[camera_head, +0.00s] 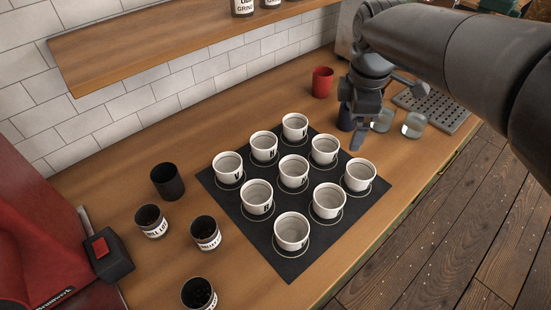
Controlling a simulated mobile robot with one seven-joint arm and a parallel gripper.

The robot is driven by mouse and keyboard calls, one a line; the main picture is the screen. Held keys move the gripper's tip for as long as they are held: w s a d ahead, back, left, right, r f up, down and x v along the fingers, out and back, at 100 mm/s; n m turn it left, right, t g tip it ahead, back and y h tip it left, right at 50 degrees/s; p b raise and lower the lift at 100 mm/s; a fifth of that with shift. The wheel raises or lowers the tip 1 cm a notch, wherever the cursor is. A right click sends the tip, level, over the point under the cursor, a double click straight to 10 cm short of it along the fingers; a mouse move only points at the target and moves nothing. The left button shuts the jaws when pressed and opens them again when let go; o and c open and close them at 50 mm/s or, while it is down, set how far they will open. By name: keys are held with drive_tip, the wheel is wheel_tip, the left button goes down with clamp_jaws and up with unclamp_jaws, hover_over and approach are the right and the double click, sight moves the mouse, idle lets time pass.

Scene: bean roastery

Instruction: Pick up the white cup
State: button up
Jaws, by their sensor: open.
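Several white cups stand upright in rows on a dark square mat (284,262) on the wooden counter. They include a front cup (291,232), a middle cup (293,171), a back cup (295,127) and a right corner cup (360,175). Dark letters show on some of them; I cannot tell which one the task means. My gripper (356,130) points down beyond the mat's right edge, above and behind the right corner cup. It is open, with no cup visible between its fingers, and it appears apart from the white cups.
A red cup (322,82) stands behind the mat. Small glasses (414,124) and a drip tray (435,108) are at right. Black cups (167,181) and labelled tins (205,233) stand left. A shelf (150,55) overhangs the back.

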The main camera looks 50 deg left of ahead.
drive_tip(key=s+a+f+n+g, duration=0.1)
drive_tip(key=s+a+f+n, duration=0.25)
drive_tip(key=a, duration=0.35)
drive_tip(key=s+a+f+n, duration=0.2)
drive_tip(key=s+a+n, duration=0.25)
drive_tip(key=a, duration=0.25)
drive_tip(key=n+h, duration=0.1)
drive_tip(key=n, duration=0.4)
hover_over(228, 167)
drive_tip(key=s+d, duration=0.1)
drive_tip(key=d, duration=0.1)
drive_tip(key=shift+g, duration=0.3)
wheel_tip(228, 167, down, 10)
drive_tip(key=shift+r, duration=0.1)
drive_tip(key=shift+d+f, duration=0.15)
drive_tip(key=shift+f, duration=1.35)
drive_tip(key=shift+d+f, duration=0.15)
drive_tip(key=shift+f, duration=1.35)
drive_tip(key=shift+c, duration=0.5)
drive_tip(key=c, duration=1.1)
